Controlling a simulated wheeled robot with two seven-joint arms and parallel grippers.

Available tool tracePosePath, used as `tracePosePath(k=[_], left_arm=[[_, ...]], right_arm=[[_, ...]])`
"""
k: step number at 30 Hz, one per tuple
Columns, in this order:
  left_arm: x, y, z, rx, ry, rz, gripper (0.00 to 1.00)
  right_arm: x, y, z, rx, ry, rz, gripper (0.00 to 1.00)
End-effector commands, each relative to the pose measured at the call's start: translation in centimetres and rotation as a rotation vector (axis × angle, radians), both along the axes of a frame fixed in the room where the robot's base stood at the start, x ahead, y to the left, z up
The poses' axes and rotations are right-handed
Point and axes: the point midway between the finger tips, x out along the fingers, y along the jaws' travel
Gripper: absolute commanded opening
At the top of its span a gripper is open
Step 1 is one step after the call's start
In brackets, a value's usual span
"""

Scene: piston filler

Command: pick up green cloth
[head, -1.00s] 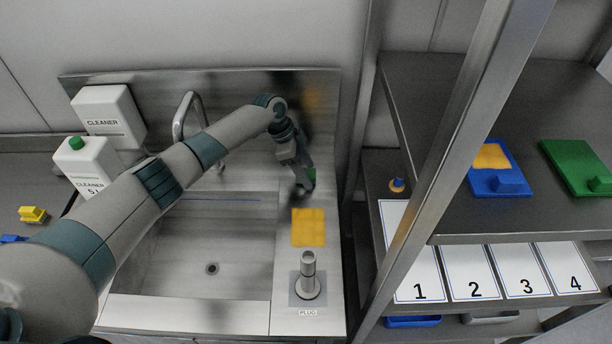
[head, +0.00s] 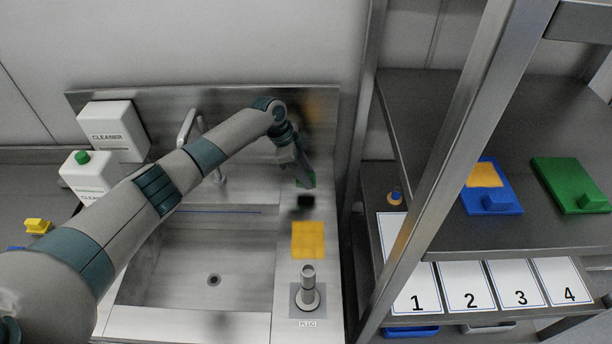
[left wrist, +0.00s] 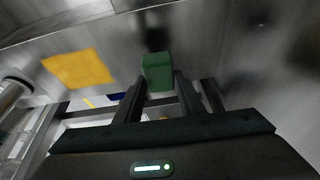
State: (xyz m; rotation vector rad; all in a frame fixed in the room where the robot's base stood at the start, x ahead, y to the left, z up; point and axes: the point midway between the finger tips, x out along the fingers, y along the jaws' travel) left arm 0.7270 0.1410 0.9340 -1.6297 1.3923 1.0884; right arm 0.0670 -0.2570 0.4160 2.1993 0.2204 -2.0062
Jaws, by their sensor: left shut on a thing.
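My left gripper (head: 307,184) is above the right-hand ledge of the sink, near its back end. In the left wrist view its two dark fingers (left wrist: 158,88) are shut on the green cloth (left wrist: 158,70), which looks like a small folded block between the tips. In the head view only a little green shows beside the gripper, and the rest of the cloth is hidden. The cloth appears held clear of the steel ledge, though the exact gap is hard to tell. My right gripper is in neither view.
A yellow cloth (head: 308,240) lies flat on the ledge, in front of the gripper. A plug (head: 308,290) stands nearer the front. The sink basin (head: 190,255) and faucet (head: 186,130) are to the left. A shelf post (head: 362,150) rises close on the right.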

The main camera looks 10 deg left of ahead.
Motion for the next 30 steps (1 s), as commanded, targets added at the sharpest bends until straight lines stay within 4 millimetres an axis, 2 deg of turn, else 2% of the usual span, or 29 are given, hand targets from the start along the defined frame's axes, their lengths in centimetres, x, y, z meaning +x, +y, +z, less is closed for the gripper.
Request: tracePosePath(k=[1,13,15,24,30], left_arm=[[-0.6,-0.2,0.8,0.001,0.003,-0.001,0.14],[-4.5,-2.1,3.4,0.0,0.002,-0.003,0.14],[-5.3,-2.5,3.3,-0.001,-0.002,-0.005,0.14],[-8.8,-4.1,5.6,0.0,-0.001,-0.003,0.14],[-10.1,-4.8,6.5,0.001,-0.001,-0.002,0.14]], right_arm=[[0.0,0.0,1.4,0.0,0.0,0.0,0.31],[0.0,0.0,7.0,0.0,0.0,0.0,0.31],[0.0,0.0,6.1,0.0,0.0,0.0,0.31],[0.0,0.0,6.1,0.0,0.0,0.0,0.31],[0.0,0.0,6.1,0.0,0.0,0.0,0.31]])
